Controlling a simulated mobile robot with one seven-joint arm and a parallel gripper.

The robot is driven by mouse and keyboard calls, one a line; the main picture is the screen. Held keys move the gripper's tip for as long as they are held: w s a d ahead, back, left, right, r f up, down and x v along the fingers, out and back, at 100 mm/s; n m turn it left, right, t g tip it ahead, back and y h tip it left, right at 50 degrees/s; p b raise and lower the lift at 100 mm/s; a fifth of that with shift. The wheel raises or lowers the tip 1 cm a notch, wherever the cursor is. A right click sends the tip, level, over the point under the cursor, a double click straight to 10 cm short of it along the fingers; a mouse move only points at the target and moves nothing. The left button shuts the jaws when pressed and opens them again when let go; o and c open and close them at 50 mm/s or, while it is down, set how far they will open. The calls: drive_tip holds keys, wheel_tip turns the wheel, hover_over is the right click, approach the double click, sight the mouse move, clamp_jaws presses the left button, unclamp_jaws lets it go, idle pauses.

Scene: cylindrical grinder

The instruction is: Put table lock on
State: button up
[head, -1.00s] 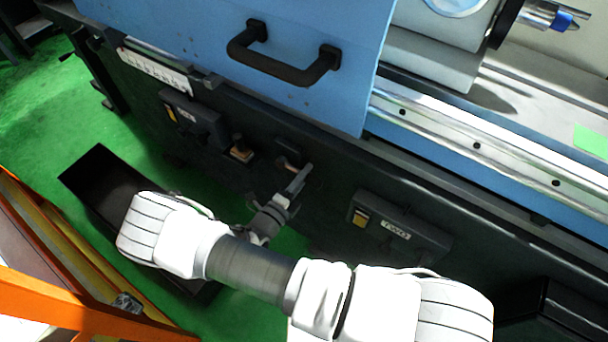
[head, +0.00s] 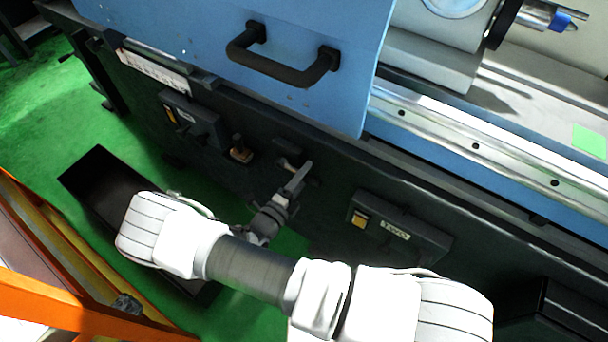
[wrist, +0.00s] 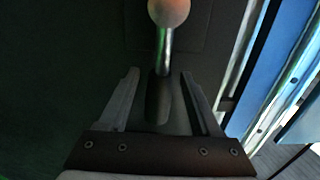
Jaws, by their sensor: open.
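A lever with a pale round knob (wrist: 169,12) and a shiny metal rod (wrist: 165,52) shows in the wrist view; I take it for the table lock. My gripper is open, one finger on each side, with visible gaps to the lever. In the head view my gripper (head: 298,182) is close to the dark front of the machine, below the blue door. The lever cannot be made out clearly there.
The blue door (head: 200,45) has a black handle (head: 285,60) above my gripper. A dark control (head: 240,150) lies left of it and a labelled box (head: 398,228) right. A black bin (head: 100,165) and an orange frame (head: 60,300) stand at left on green floor.

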drive_tip(key=v, duration=1.7)
drive_tip(key=shift+a, duration=0.15)
drive_tip(key=shift+s, duration=0.2)
